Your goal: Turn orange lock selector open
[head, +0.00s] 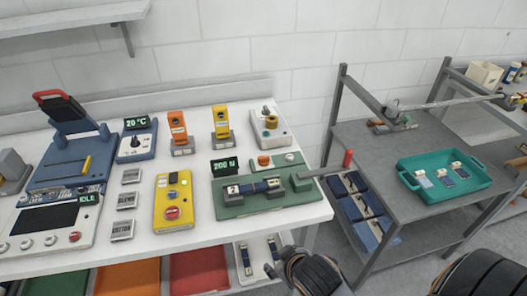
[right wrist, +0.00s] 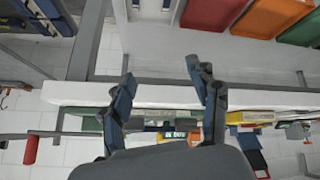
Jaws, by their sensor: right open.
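An orange upright unit (head: 177,126) with a dark window and a pale label stands in a grey base at the back middle of the white bench. It is the likeliest orange lock; which part is its selector, and how it is set, is too small to tell. My right gripper (head: 274,258) is low at the bench's front edge, well in front of and to the right of the orange unit, touching nothing that I can see. In the right wrist view my right gripper (right wrist: 161,72) has its fingers spread and nothing between them. My left gripper is in neither view.
A yellow upright unit (head: 221,122), a green fixture (head: 230,210) and a yellow control box (head: 173,203) stand on the bench (head: 150,245). A red-tipped bar juts from the fixture past the right edge. A cart with a teal tray (head: 480,183) stands right.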

